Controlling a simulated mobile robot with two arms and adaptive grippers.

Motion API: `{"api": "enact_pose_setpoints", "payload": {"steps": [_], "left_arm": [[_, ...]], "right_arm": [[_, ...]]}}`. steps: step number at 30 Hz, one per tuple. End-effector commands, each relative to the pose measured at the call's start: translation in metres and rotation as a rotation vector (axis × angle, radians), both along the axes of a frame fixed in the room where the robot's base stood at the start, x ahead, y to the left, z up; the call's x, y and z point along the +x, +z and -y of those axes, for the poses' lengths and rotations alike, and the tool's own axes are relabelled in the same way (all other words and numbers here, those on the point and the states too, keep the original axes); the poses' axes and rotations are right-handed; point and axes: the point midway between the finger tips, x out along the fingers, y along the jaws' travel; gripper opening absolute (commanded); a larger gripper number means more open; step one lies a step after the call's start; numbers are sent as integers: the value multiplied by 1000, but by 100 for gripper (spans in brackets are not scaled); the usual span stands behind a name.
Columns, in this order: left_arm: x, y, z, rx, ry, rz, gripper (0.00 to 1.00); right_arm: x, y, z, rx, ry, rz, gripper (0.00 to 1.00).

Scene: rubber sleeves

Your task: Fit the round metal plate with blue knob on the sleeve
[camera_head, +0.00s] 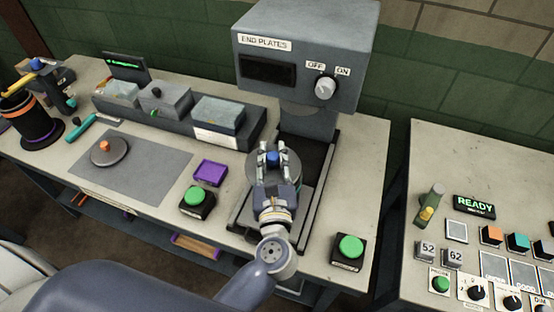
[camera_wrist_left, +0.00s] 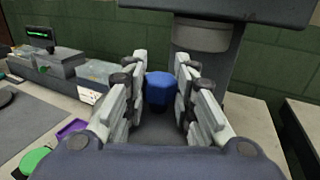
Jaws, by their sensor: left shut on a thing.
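The round metal plate (camera_head: 292,163) is under the END PLATES press, and its blue knob (camera_head: 272,158) stands up at its middle. My left gripper (camera_head: 273,160) is shut on the blue knob from the near side. In the left wrist view the blue knob (camera_wrist_left: 159,88) sits between the two fingers (camera_wrist_left: 158,92). I cannot make out a sleeve under the plate; the plate and my gripper cover that spot. My right gripper is not in view.
The press head (camera_head: 305,55) overhangs the plate. A plate with an orange knob (camera_head: 109,150) lies on the grey mat (camera_head: 150,180). Green buttons (camera_head: 197,197) (camera_head: 350,247) flank the press base. A purple tray (camera_head: 210,173), bins (camera_head: 165,98) and a dark banded cylinder (camera_head: 36,122) stand left.

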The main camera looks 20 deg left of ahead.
Motion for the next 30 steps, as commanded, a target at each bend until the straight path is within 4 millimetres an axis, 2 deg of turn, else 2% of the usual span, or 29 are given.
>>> {"api": "enact_pose_setpoints", "payload": {"steps": [9, 17, 30], "left_arm": [[20, 1, 5, 0, 0, 5, 0], [18, -35, 5, 1, -1, 4, 0], [18, -39, 5, -1, 0, 4, 0]], "right_arm": [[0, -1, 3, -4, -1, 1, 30], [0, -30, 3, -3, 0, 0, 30], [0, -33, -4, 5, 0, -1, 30]]}}
